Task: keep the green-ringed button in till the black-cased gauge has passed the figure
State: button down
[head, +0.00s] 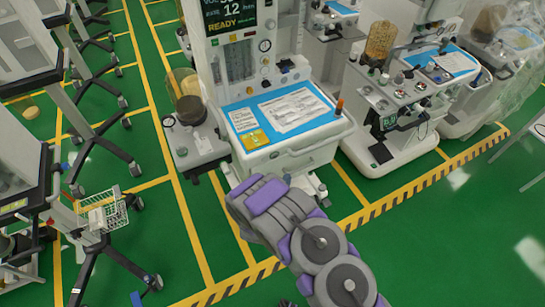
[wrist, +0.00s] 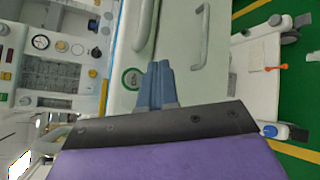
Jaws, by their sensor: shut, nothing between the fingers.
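The green-ringed button (wrist: 131,78) is on the pale front of the cart in the wrist view, which shows the cart turned sideways. My gripper (wrist: 159,66) is shut and empty, its blue-grey fingertips just right of the button. The button is uncovered; I cannot tell whether the fingers touch the panel. A round dark-rimmed gauge with a white face (wrist: 40,42) is at upper left in the wrist view. What looks like the same gauge (head: 264,45) is on the cart's upright panel in the head view. Its needle and figures are too small to read. In the head view my arm hides the fingertips.
The cart's worktop (head: 335,126) carries papers on a blue mat. Another cart (head: 372,100) stands to the right. A wire basket (head: 105,212) and wheeled stands are at left.

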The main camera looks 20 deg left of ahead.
aim_at(275, 156)
jog(key=w+a+b, duration=0.3)
jog(key=w+a, duration=0.2)
jog(key=shift+w+a+r, duration=0.15)
jog(key=shift+w, duration=0.1)
dwell(1.2)
jog(key=shift+a, duration=0.1)
jog(key=shift+a, duration=0.2)
jog(key=shift+d, duration=0.25)
jog(key=shift+a, duration=0.2)
jog(key=shift+w+a+b, duration=0.25)
jog(key=shift+a+b, duration=0.05)
jog(key=shift+b, duration=0.05)
